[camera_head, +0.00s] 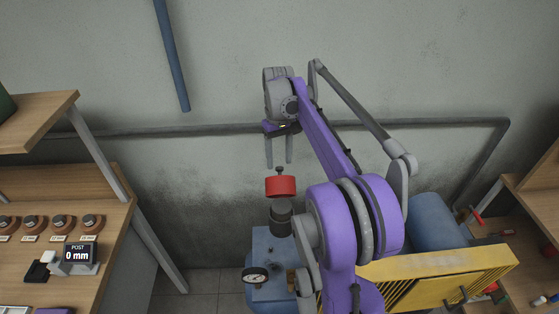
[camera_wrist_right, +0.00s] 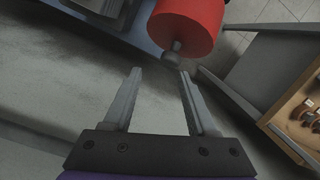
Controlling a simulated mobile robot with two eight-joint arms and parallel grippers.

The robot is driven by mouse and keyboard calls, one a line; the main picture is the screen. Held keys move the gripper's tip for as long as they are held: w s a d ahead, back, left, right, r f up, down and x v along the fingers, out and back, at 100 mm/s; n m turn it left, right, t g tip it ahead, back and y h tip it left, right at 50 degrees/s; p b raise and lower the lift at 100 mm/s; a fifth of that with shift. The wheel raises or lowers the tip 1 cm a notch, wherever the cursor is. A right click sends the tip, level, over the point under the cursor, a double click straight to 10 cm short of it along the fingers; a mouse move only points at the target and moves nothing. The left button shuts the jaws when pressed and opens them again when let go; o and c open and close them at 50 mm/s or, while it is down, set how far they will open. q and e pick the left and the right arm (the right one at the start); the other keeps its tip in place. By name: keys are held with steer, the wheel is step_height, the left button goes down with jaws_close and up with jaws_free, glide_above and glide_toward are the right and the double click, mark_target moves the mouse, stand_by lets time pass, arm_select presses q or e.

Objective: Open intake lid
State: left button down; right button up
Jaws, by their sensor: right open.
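The intake lid looks to be the red cap (camera_head: 281,187) with a small grey knob (camera_head: 279,170) on top. In the head view it sits above a dark cylindrical neck (camera_head: 280,219) on the blue machine (camera_head: 266,247). My right gripper (camera_head: 279,163) points down over the lid, its two fingers apart and the knob close below them. In the wrist view the red lid (camera_wrist_right: 187,24) and its knob (camera_wrist_right: 174,55) lie just beyond the open fingertips (camera_wrist_right: 160,75), not between them. The gripper is empty. My left gripper is not in view.
A pressure gauge (camera_head: 255,275) stands at the machine's front. A yellow slatted guard (camera_head: 440,276) and blue tank (camera_head: 436,220) are to the right. A wooden bench with a "POST 0 mm" display (camera_head: 78,253) is at left. A pipe (camera_head: 220,128) runs along the wall.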

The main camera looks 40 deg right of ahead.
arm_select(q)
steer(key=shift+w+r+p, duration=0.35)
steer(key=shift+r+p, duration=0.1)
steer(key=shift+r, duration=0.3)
arm_select(e)
step_height(320, 180, up, 9)
steer(key=w, duration=0.1)
steer(key=shift+d+r, duration=0.2)
steer(key=shift+d, duration=0.2)
